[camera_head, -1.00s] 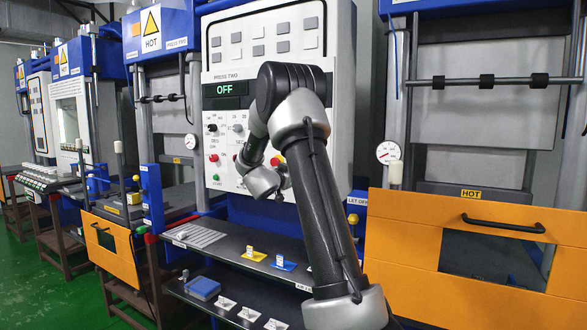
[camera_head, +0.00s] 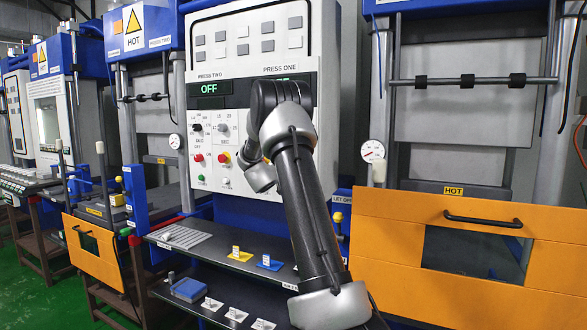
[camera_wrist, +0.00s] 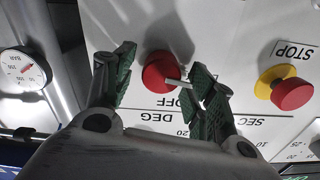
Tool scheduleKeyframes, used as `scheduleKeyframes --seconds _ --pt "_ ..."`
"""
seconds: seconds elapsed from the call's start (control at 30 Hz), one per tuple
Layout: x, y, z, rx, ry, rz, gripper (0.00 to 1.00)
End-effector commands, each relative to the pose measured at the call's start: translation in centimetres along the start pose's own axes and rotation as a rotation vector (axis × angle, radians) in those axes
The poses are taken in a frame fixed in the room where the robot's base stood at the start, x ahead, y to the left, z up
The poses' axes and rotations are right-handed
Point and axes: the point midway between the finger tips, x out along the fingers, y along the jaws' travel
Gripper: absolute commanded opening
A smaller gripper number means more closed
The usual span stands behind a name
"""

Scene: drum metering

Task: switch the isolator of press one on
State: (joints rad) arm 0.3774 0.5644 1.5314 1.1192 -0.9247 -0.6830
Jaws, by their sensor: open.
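In the wrist view, which shows the panel upside down, a round red knob (camera_wrist: 156,72) with a white pointer bar sits on the white panel. The bar points toward the OFF mark. My gripper (camera_wrist: 164,58) is open, with one finger on each side of the knob; the right fingertip is close to the bar, and I cannot tell if they touch. In the head view, the control panel (camera_head: 247,60) carries PRESS TWO and PRESS ONE labels. My arm covers most of the press one controls, the knob and my gripper there. The press two display (camera_head: 209,89) reads OFF.
A red stop button (camera_wrist: 291,94) on a yellow base is right of the knob in the wrist view. A pressure gauge (camera_wrist: 22,70) is at left. An orange guard (camera_head: 390,228) stands right of my arm, and a dark shelf (camera_head: 215,252) with small tagged items lies below the panel.

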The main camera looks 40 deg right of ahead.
Motion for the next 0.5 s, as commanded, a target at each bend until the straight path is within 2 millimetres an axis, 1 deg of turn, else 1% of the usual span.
scheduleKeyframes --seconds 0.03,0.07,0.2,0.3,0.5 --pt "-0.02 -0.01 0.00 0.000 0.000 0.000 0.55" --pt "-0.02 -0.01 -0.01 0.000 0.000 0.000 0.52" --pt "-0.03 -0.02 -0.01 0.000 0.000 0.000 0.26" --pt "-0.04 -0.02 -0.01 0.000 0.000 0.000 0.10" --pt "-0.05 -0.01 -0.01 0.006 0.000 0.000 0.10"
